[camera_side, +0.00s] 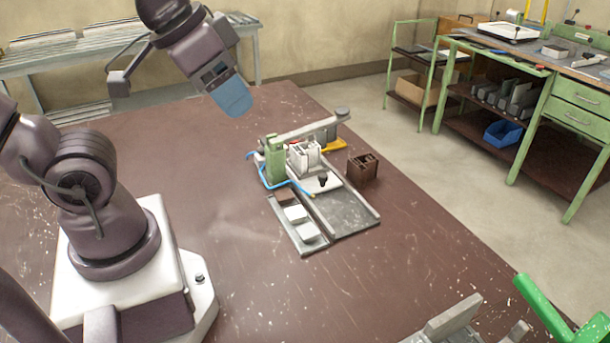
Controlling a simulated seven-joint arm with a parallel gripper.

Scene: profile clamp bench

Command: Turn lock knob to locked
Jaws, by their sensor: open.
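The profile clamp fixture (352,215) stands on the brown bench, with a grey base and a green upright block (274,160) at its left. A small black knob (323,180) sits on a white plate in the fixture; it may be the lock knob. I cannot tell whether it points to locked. A round grey knob (342,112) tops the fixture's far right end. My gripper (235,106), with a blue end, hangs above and to the left of the fixture, apart from it. It is open, and I see nothing in it.
A dark brown block (362,168) stands right of the fixture. A blue hose (291,186) runs around the green block. Grey metal parts (450,320) and a green tube (545,310) stand at the front right.

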